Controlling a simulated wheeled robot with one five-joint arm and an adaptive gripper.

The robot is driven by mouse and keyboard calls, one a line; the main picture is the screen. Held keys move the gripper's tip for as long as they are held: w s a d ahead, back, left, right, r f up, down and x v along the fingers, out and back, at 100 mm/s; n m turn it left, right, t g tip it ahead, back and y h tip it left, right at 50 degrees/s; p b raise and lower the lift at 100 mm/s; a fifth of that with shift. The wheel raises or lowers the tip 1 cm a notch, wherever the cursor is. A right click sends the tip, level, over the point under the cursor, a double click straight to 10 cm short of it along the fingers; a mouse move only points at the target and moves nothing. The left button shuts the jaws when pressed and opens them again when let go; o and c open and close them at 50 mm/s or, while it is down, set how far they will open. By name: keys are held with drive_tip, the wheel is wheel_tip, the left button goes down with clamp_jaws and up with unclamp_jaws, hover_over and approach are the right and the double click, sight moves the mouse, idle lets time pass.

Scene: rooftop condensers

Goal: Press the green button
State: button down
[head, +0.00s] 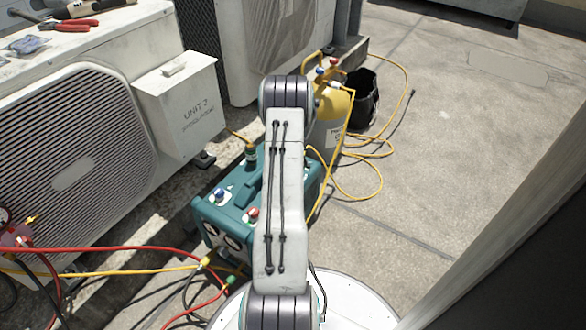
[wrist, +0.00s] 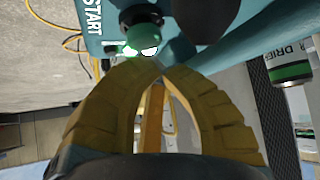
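The green button (wrist: 144,36) shows at the top of the wrist view, a round green cap on a dark collar on the teal machine (wrist: 105,8), beside the white word START. My gripper (wrist: 153,68) has its two yellow-brown fingers meeting at the tips, with nothing between them. The fingertips appear just below the button in that view; I cannot tell whether they touch it. In the head view the teal machine (head: 212,214) stands on the ground, partly behind my arm. The button and my gripper are hidden there.
In the head view a yellow cylinder (head: 330,108) and black bucket (head: 361,97) stand behind the machine, with yellow hose (head: 355,190) around them. Condenser units (head: 75,150) stand left. Red and yellow hoses (head: 120,252) cross lower left. A drier canister (wrist: 290,70) shows in the wrist view. Right floor is clear.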

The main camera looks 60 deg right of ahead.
drive_tip(key=shift+r, duration=0.15)
drive_tip(key=shift+r+p, duration=1.4)
drive_tip(key=shift+r, duration=1)
